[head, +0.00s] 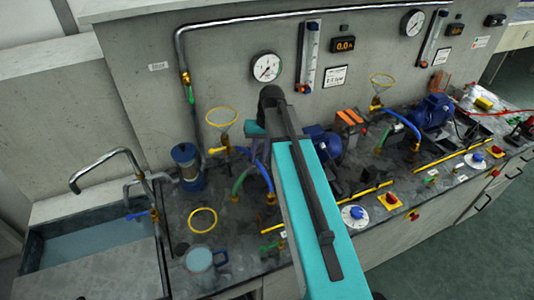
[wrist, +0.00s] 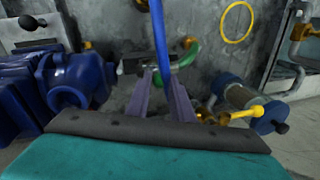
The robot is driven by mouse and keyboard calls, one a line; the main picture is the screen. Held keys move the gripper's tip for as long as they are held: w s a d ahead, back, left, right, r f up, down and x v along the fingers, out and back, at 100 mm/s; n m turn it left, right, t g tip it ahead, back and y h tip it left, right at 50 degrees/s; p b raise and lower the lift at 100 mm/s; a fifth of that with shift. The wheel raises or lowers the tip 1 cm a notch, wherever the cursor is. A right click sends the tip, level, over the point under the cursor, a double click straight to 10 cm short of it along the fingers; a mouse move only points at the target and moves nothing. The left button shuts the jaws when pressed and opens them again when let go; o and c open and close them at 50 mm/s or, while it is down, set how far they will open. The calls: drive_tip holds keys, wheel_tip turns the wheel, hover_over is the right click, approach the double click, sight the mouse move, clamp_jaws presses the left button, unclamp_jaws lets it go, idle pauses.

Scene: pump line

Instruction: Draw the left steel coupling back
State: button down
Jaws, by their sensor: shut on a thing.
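My gripper (wrist: 160,84) shows in the wrist view as two purple-grey fingers reaching away from the teal wrist. It is shut on a small grey metal piece (wrist: 158,64) at the fingertips, which looks like the left steel coupling. Most of this piece is hidden by the fingers and a blue hose (wrist: 159,35). A green hose (wrist: 190,56) curves close to its right side.
The left blue pump motor (head: 324,143) stands close to the right of my arm. A yellow-ringed funnel (head: 222,117) and a clear cylinder with blue ends (head: 187,165) stand to the left. A yellow ring (head: 203,220) and a mug (head: 199,259) occupy the front bench. A sink (head: 90,238) lies far left.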

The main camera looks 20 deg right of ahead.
sight(262, 166)
drive_tip(key=shift+a, duration=0.4)
drive_tip(key=c, duration=1.8)
unclamp_jaws()
drive_tip(key=shift+a, duration=0.1)
drive_tip(key=shift+c, duration=0.2)
drive_tip(key=shift+r, duration=0.1)
wheel_tip(262, 166, up, 13)
drive_tip(key=d+p, duration=0.2)
drive_tip(key=p, duration=0.6)
drive_tip(key=shift+s+d+r, duration=0.2)
drive_tip(key=shift+s+d, duration=0.05)
drive_tip(key=shift+d, duration=0.1)
